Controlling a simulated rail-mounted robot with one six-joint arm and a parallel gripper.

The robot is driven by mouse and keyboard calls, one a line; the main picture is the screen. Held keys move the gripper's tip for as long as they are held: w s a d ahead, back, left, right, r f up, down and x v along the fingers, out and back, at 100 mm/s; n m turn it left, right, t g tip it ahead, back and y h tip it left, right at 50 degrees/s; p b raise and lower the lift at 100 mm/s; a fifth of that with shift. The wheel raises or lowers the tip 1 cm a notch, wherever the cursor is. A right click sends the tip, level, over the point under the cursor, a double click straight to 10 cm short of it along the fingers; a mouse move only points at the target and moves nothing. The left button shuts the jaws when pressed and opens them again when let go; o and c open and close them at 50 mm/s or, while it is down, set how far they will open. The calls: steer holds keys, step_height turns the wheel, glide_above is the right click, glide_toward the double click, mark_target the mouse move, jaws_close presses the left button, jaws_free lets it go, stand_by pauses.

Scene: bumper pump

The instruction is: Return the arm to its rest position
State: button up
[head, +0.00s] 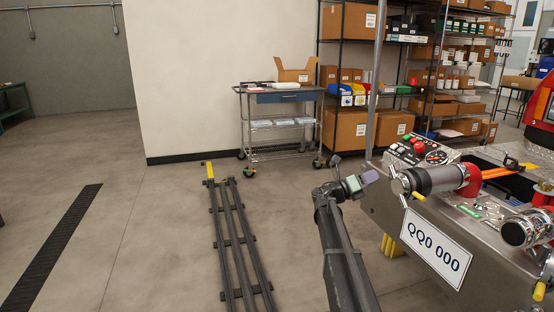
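My arm rises from the bottom middle of the head view, and its end, my gripper (369,178), is small and beside the left side of the truck bumper. The fingers are too small to tell apart, and I see nothing clearly held. The metal bumper (385,210) carries a plate reading QQ0 000 (435,248). A capped pipe outlet (430,180) sticks out just right of my gripper, with a gap that I cannot judge.
A floor rail (233,245) runs left of my arm. A steel cart (277,122) holds an open carton (294,72). Shelves with boxes (352,130) stand behind. A control panel (425,152) and a second capped outlet (526,230) sit on the bumper.

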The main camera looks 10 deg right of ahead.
steer(key=s+a+f+m+g+y, duration=0.1)
steer(key=s+a+f+m+y, duration=0.2)
steer(key=s+f+m+y, duration=0.45)
steer(key=s+a+f+m+g+y, duration=0.15)
steer(key=s+a+f+m, duration=0.35)
steer(key=m, duration=0.6)
steer(key=s+a+f+m+t+y, duration=0.1)
steer(key=s+a+f+m+y, duration=0.3)
steer(key=a, duration=0.4)
steer(key=s+a+f+m+y, duration=0.2)
steer(key=s+a+y, duration=0.2)
steer(key=s+a, duration=0.35)
steer(key=s+a+f+m+t+y, duration=0.1)
steer(key=s+a+f+m+y, duration=0.3)
steer(key=a, duration=0.5)
step_height(320, 180, up, 29)
steer(key=a+n+p, duration=0.1)
steer(key=a+p, duration=0.1)
steer(key=p, duration=2.6)
steer(key=shift+s+f, duration=0.2)
steer(key=shift+s, duration=0.25)
steer(key=shift+o, duration=0.3)
steer(key=shift+n, duration=0.25)
